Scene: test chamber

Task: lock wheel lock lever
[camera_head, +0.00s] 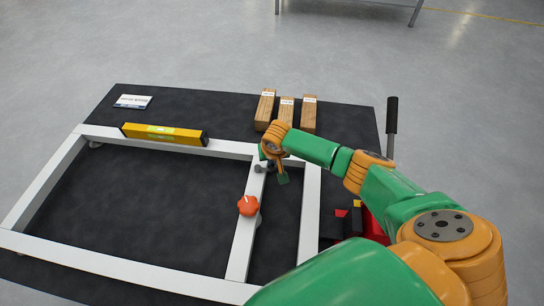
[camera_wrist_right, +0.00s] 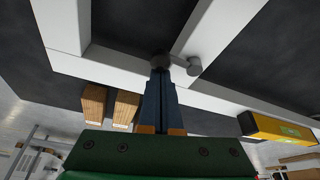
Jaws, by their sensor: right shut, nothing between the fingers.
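A white frame (camera_head: 70,258) lies on a black surface. A small dark grey lever with a round end (camera_head: 258,168) sits on its inner crossbar, near the back rail. In the right wrist view the lever's round end (camera_wrist_right: 193,66) points right from a dark round pivot (camera_wrist_right: 161,61). My right gripper (camera_head: 269,167) is shut and empty; its fingertips (camera_wrist_right: 159,74) are right at the pivot, but whether they touch it I cannot tell. My gripper partly hides the lever in the head view. My left gripper is not in view.
An orange-red knob (camera_head: 248,206) sits on the crossbar. A white card (camera_head: 132,101) lies back left. A black handle (camera_head: 391,115) stands up at right.

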